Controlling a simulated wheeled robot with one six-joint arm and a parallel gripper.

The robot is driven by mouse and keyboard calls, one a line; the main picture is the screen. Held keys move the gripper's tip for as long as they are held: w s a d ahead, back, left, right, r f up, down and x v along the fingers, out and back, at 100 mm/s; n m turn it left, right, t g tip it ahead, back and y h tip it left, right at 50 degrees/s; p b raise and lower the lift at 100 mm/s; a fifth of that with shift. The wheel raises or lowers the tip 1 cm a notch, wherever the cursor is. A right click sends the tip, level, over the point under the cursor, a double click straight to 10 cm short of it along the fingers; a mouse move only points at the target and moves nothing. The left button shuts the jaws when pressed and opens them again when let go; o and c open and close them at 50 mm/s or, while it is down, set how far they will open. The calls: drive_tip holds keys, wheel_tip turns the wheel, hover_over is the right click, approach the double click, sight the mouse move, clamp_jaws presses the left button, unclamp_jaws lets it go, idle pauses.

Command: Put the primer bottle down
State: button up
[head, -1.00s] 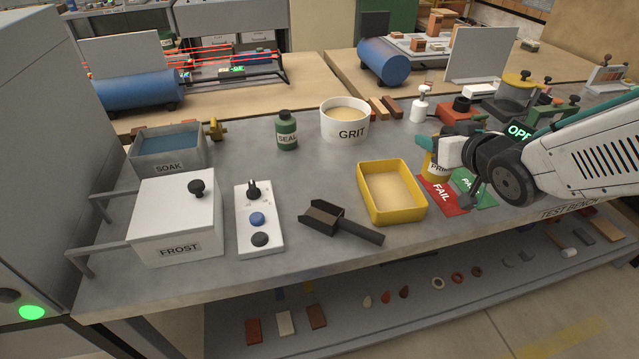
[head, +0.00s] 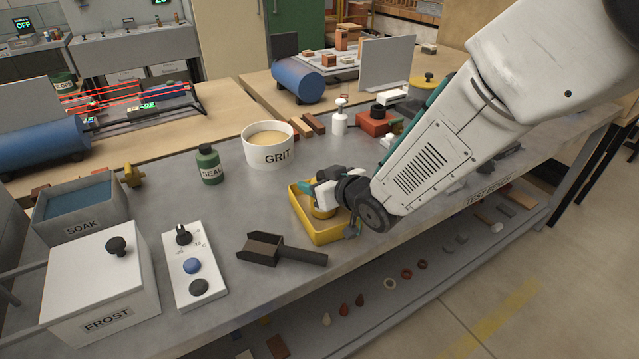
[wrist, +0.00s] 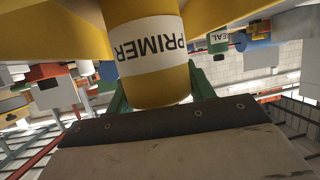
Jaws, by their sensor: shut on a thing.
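The primer bottle (wrist: 157,75) is yellow with a white PRIMER label and shows large in the wrist view. My gripper (head: 322,194) is shut on it, with a green finger on each side. My gripper and wrist hide the right part of the tray. I cannot tell whether the bottle touches the tray's bottom.
A dark scoop (head: 280,250) lies left of the tray. The white GRIT tub (head: 268,150) and green SEAL bottle (head: 209,165) stand behind. A switch panel (head: 193,267) and the FROST box (head: 104,280) are further left. Bare bench lies between the SEAL bottle and tray.

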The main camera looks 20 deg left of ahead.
drive_tip(key=shift+f, duration=0.2)
drive_tip(key=shift+f, duration=0.1)
drive_tip(key=o, duration=1.1)
drive_tip(key=shift+f, duration=0.1)
drive_tip(key=shift+o, duration=0.2)
drive_tip(key=shift+d+r, duration=0.1)
drive_tip(key=shift+r, duration=0.15)
drive_tip(key=v, duration=1.2)
drive_tip(key=shift+f, duration=0.15)
